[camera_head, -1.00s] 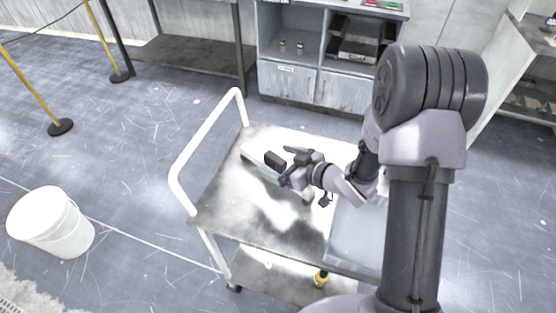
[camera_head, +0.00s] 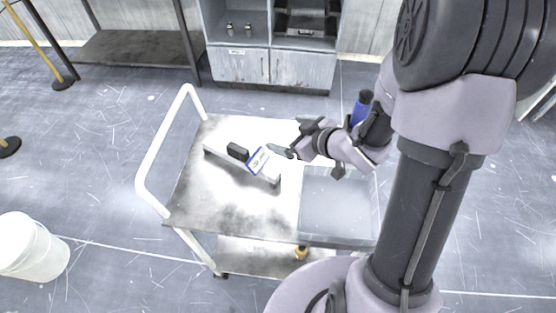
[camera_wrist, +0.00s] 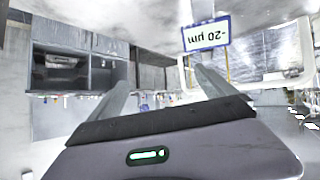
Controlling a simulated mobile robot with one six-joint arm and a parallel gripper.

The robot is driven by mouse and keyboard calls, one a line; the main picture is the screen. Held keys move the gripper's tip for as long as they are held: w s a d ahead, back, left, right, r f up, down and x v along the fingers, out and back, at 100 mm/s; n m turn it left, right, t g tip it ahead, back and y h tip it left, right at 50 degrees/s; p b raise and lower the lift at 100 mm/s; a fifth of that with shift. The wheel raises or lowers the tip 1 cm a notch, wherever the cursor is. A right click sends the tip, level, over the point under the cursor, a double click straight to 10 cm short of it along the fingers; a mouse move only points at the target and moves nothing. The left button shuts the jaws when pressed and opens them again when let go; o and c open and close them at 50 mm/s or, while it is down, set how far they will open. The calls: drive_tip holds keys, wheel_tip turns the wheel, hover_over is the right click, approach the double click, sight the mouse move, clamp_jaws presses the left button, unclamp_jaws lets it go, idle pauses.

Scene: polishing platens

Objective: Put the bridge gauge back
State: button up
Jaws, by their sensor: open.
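The bridge gauge (camera_head: 222,154) is a pale grey bar with a black block on it, resting on the top of the white-railed cart (camera_head: 190,205). A blue-edged tag shows over its right part in the head view; in the wrist view this tag (camera_wrist: 206,33) appears upside down and reads "-20 µm". My gripper (camera_head: 285,152) is to the right of the gauge, apart from it, with nothing between its fingers. In the wrist view the fingers of my gripper (camera_wrist: 165,78) are spread.
A grey tray or panel (camera_head: 335,208) covers the cart top's right part. A white bucket (camera_head: 32,248) stands at lower left. A grey cabinet (camera_head: 270,68) and a dark table (camera_head: 130,46) stand behind.

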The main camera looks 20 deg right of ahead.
drive_tip(key=s+d+r+m+h, duration=0.2)
drive_tip(key=d+r+m+h, duration=0.1)
drive_tip(key=r, duration=0.3)
drive_tip(key=s+d+r+m+h, duration=0.2)
drive_tip(key=r+m+h, duration=0.1)
drive_tip(key=r, duration=0.2)
drive_tip(key=s+a+r+m+g+y, duration=0.1)
drive_tip(key=s+a+r+m+g, duration=0.1)
drive_tip(key=s+a, duration=0.4)
drive_tip(key=s+a+r+m+g+y, duration=0.2)
drive_tip(key=s+a, duration=0.3)
drive_tip(key=s, duration=0.8)
drive_tip(key=shift+a+r+m, duration=0.35)
drive_tip(key=shift+r+m, duration=0.25)
drive_tip(key=shift+m, duration=0.1)
